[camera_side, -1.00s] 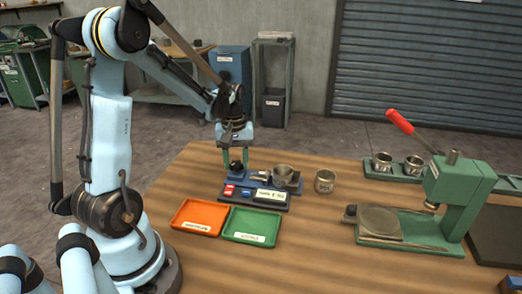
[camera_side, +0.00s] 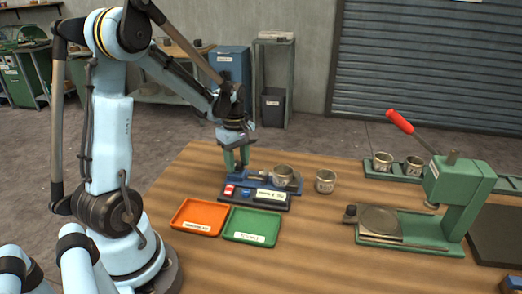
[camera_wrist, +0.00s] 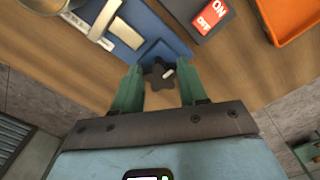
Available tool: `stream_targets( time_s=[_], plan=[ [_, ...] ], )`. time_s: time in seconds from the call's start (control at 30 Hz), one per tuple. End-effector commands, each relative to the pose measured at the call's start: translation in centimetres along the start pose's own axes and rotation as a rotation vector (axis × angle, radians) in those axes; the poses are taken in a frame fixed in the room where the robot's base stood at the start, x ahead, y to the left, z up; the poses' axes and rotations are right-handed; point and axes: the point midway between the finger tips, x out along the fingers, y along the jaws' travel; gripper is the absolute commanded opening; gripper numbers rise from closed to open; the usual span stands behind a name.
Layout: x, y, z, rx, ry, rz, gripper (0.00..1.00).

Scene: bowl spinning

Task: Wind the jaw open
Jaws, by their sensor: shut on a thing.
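My gripper (camera_side: 236,160) points down at the left end of the blue vise (camera_side: 262,180). In the wrist view its green fingers (camera_wrist: 158,88) stand either side of a dark lobed knob (camera_wrist: 158,76), closed on it. The knob sits at the end of the blue vise body (camera_wrist: 166,50). A pale metal bar (camera_wrist: 103,20) lies across the blue body; whether it is the moving jaw I cannot tell. A metal bowl (camera_side: 283,174) sits at the vise's right end, its rim showing in the wrist view (camera_wrist: 45,5). The gap between jaw and bowl is unclear.
A red on/off switch (camera_wrist: 207,18) sits close beside the vise. Orange (camera_side: 200,217) and green (camera_side: 251,225) trays lie in front. A metal cup (camera_side: 325,181) stands to the right, then a green press (camera_side: 455,195) with a red-handled lever. Table between is clear.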

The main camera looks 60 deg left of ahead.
Motion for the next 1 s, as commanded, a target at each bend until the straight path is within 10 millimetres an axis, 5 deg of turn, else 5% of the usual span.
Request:
stream_targets(
  time_s=[0.47, 0.5, 0.63, 1.0],
  plan=[
    [-0.03, 0.03, -0.04, -0.015, 0.001, 0.000, 0.12],
    [-0.03, 0.03, -0.04, -0.015, 0.001, 0.000, 0.48],
    [-0.02, 0.02, -0.03, -0.014, 0.001, 0.000, 0.68],
    [-0.39, 0.02, -0.02, -0.012, 0.000, 0.000, 0.68]
  ],
)
